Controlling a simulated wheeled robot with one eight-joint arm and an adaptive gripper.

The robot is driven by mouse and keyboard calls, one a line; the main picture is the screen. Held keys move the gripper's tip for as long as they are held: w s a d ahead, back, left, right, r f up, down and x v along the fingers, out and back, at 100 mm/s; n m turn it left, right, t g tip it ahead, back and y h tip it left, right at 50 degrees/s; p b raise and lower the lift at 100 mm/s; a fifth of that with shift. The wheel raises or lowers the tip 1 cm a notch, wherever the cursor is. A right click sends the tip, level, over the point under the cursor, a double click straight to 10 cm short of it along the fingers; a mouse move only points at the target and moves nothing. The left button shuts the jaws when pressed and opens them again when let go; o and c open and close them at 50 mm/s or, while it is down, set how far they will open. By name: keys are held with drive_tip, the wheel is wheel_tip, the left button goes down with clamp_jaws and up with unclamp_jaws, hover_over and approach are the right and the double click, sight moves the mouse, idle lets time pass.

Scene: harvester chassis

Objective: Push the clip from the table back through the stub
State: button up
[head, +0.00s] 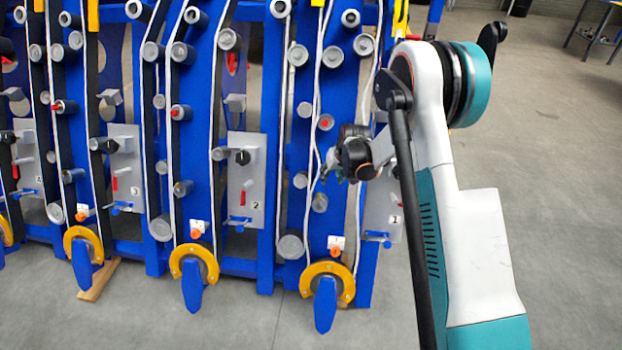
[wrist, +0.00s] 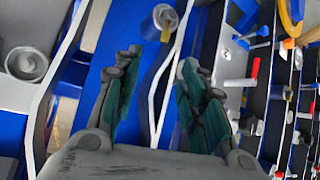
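My gripper (head: 335,170) is in front of the blue chassis frame, beside panel 1. In the wrist view its two fingers (wrist: 152,90) are spread with a gap between them and nothing held. A grey stub (wrist: 160,22) with a yellow mark on its end shows just beyond the fingertips. A thin white belt edge passes behind the gap. I cannot make out a clip on this stub or in the gripper. Red-handled pieces hang on the panels, one on panel 2 (head: 247,190). My arm hides part of panel 1 (head: 380,205).
Yellow half rings (head: 327,281) sit at the frame's foot. A wooden block (head: 98,280) lies on the floor. A table (head: 602,38) stands far back right. The floor at right is clear.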

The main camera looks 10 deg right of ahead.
sight(319, 194)
drive_tip(key=b+x, duration=0.1)
drive_tip(key=x, duration=0.4)
drive_tip(key=b+x, duration=0.2)
drive_tip(key=x, duration=0.3)
drive_tip(key=a+b+x, duration=0.1)
drive_tip(key=b+x, duration=0.1)
drive_tip(key=x, duration=0.4)
drive_tip(key=shift+s, duration=0.25)
clamp_jaws()
